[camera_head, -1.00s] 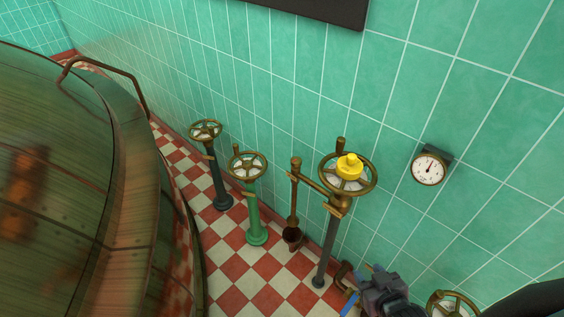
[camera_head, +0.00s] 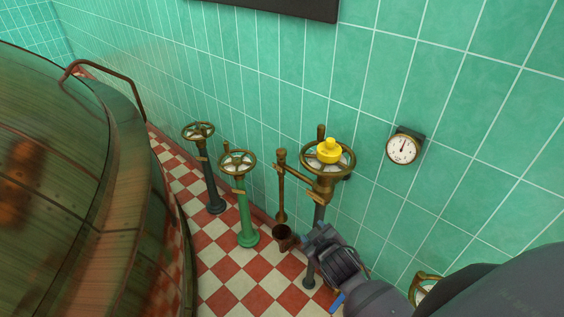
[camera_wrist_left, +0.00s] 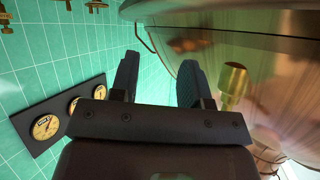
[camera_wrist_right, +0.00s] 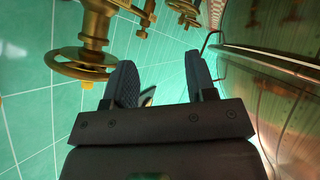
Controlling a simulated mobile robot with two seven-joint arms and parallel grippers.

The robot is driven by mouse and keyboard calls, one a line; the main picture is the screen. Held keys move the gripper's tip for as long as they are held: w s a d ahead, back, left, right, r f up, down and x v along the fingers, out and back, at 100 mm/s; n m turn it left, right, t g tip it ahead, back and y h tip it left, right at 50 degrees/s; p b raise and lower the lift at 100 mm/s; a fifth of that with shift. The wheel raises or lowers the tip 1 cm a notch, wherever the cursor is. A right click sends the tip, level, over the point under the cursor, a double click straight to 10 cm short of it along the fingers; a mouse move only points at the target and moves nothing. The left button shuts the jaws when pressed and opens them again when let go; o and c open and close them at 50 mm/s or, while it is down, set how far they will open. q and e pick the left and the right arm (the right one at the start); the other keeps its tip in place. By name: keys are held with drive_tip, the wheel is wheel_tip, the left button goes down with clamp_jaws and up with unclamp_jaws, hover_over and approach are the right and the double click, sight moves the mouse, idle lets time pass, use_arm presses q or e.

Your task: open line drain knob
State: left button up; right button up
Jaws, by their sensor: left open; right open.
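A yellow knob (camera_head: 329,151) sits at the hub of a brass handwheel (camera_head: 345,172) on a grey post; no readable label shows which control is the line drain knob. In the right wrist view, inverted, the yellow knob (camera_wrist_right: 87,85) is partly visible under the handwheel (camera_wrist_right: 62,68), left of my gripper. My right gripper (camera_head: 318,238) is below the handwheel, in front of its post, and touches no knob that I can see. In the right wrist view its fingers (camera_wrist_right: 160,65) are apart and empty. My left gripper (camera_wrist_left: 160,65) is open and empty, outside the head view.
A green valve post (camera_head: 243,213) and a dark one (camera_head: 211,185) stand left along the tiled wall. A copper kettle (camera_head: 70,210) fills the left. A brass pipe with a cup (camera_head: 283,237) stands beside the yellow-knobbed valve.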

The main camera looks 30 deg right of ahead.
use_arm(q)
wheel_tip(320, 180, down, 20)
drive_tip(key=s+d+m+g+b, duration=0.1)
drive_tip(key=g+b, duration=0.1)
drive_tip(key=b, duration=1.8)
drive_tip(key=shift+s+d+r+m+h, duration=0.15)
drive_tip(key=shift+s+d+m+h, duration=0.15)
drive_tip(key=shift+s+h, duration=0.1)
use_arm(e)
drive_tip(key=w+f+g+h, duration=0.1)
drive_tip(key=w+g+h, duration=0.4)
drive_tip(key=w+h, duration=0.9)
drive_tip(key=w+a, duration=0.1)
drive_tip(key=w, duration=1.8)
drive_tip(key=shift+w+f+g, duration=0.3)
drive_tip(key=shift+w+f, duration=0.05)
